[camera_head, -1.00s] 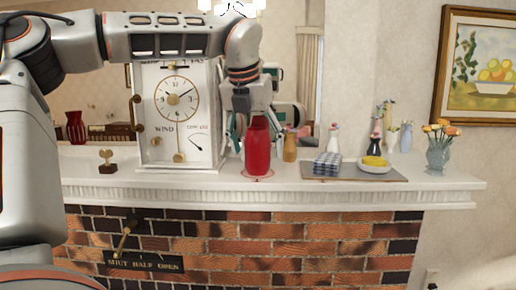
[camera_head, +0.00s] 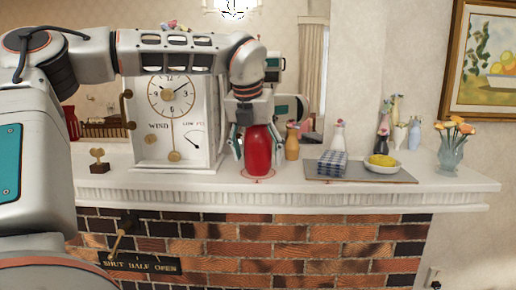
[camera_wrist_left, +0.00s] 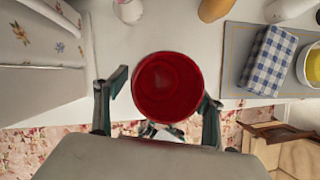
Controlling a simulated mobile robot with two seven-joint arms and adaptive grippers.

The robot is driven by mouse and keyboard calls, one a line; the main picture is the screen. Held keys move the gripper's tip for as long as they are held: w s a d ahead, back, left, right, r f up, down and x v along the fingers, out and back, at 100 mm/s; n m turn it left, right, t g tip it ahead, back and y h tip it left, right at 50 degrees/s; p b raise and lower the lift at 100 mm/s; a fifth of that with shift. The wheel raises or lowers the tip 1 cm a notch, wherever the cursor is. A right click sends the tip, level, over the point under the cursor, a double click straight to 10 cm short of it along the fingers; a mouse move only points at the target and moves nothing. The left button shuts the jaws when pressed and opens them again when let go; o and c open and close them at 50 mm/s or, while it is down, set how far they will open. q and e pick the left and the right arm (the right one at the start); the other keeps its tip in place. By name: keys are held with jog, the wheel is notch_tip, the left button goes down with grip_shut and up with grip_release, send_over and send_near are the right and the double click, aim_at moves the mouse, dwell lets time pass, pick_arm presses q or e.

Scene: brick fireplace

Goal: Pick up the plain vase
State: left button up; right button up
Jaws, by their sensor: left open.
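The plain red vase (camera_head: 258,152) stands upright on the white mantel, just right of the clock box. In the left wrist view the vase (camera_wrist_left: 168,88) is seen from above, with its round open mouth. My left gripper (camera_head: 257,147) points down over the vase and is open. Its two fingers are on either side of the vase's upper body. In the left wrist view the right-hand finger is close to the vase and the left-hand finger shows a small gap. I cannot tell whether either touches. My right gripper is not in view.
The white clock box (camera_head: 175,125) stands close on the left. An orange-brown vase (camera_head: 292,144) stands close on the right. Further right a grey mat (camera_head: 350,176) bears a checked cloth (camera_head: 332,163) and a yellow-filled bowl (camera_head: 383,167). A glass flower vase (camera_head: 452,155) is near the mantel's end.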

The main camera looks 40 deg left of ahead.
pick_arm(q)
jog(key=shift+x, duration=1)
jog(key=c, duration=1.5)
jog(key=shift+r, duration=0.1)
